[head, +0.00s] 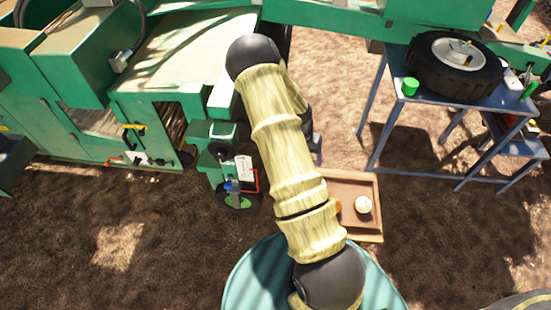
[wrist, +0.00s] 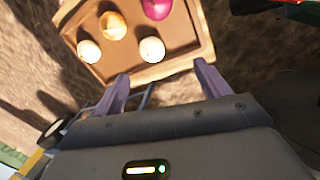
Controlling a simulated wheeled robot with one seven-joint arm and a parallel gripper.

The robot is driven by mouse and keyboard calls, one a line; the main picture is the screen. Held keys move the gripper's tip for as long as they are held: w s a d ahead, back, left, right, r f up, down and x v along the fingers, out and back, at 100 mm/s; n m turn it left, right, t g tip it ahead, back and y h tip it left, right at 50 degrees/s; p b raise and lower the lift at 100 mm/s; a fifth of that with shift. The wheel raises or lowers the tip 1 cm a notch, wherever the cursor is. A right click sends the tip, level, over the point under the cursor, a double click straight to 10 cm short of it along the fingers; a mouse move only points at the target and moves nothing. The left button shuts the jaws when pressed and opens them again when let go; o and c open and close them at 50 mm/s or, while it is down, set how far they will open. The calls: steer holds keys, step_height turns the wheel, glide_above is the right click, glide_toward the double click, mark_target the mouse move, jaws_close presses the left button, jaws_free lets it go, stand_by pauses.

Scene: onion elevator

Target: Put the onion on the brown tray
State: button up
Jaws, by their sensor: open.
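The brown tray (wrist: 182,38) is in the upper part of the wrist view. On it are a yellow-brown onion (wrist: 112,26), a purple-red onion (wrist: 157,8) cut off by the top edge, and two pale onions, one on the left (wrist: 89,51) and one on the right (wrist: 152,49). My gripper (wrist: 160,84) has its fingers apart with nothing between them; the tray shows beyond the fingertips. In the head view the tray (head: 378,222) is right of my arm, with one pale onion (head: 363,205) visible. My arm hides the tray's left part and my gripper there.
A green machine (head: 150,110) fills the left and top. A metal table (head: 390,100) with a black wheel (head: 455,63) and a green cup (head: 410,86) stands at upper right. A teal round surface (head: 255,275) is at the bottom. Bare soil lies right of the tray.

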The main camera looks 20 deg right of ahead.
steer(key=s+a+r+n+t, duration=0.2)
steer(key=s+a+r+n, duration=0.2)
steer(key=a+r, duration=0.6)
steer(key=s+a+r+n+t+y, duration=0.1)
steer(key=s+a+r+n, duration=0.4)
steer(key=a+r, duration=0.5)
step_height(320, 180, up, 4)
steer(key=shift+s+a+t, duration=0.2)
steer(key=shift+s+t, duration=0.6)
steer(key=shift+s, duration=0.15)
steer(key=shift+w, duration=0.1)
